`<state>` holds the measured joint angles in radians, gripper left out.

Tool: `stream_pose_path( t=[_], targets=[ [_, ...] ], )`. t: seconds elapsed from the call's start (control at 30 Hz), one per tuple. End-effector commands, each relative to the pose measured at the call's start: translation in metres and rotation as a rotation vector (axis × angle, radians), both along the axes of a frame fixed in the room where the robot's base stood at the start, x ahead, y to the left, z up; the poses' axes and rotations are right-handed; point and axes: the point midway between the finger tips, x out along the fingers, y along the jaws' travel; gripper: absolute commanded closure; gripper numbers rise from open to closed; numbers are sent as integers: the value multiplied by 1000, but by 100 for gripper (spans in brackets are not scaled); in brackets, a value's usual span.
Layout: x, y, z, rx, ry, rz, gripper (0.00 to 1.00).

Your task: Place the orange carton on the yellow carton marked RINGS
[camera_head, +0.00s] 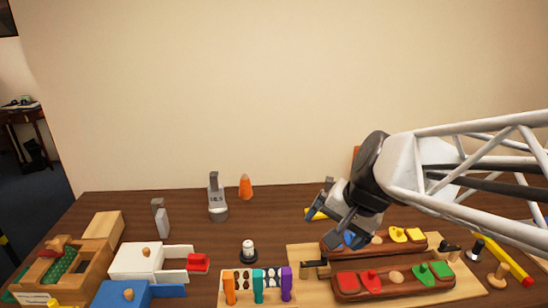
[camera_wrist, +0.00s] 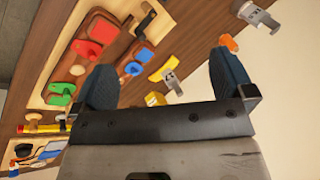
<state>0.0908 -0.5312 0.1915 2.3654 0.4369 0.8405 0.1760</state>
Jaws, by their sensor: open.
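My gripper (camera_head: 331,213) is open and empty above the table, left of the middle of the two dark red blocks; its fingers also show in the wrist view (camera_wrist: 164,78). A small orange piece (camera_head: 245,187) stands upright at the back of the table; it looks tapered, and it also shows in the wrist view (camera_wrist: 229,42). A yellow piece (camera_head: 315,214) is partly hidden behind my gripper. I cannot make out a RINGS mark.
A grey labelled object (camera_head: 217,200) stands left of the orange piece. The wooden board (camera_head: 300,258) carries two dark red blocks with coloured knobs. White (camera_head: 135,261) and blue (camera_head: 112,295) boxes and a wooden tray stand front left.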

Motion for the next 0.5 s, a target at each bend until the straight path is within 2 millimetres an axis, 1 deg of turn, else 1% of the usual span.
stream_pose_path(
  t=[0.03,0.1,0.2,0.33,0.5],
  targets=[
    [-19,0,-3,-62,1,68,0],
    [-41,-3,-7,-150,7,159,0],
    [-68,-9,-13,-262,17,272,0],
    [-92,-17,-18,-367,30,374,0],
    [-105,-23,-21,-433,38,435,0]
  ],
)
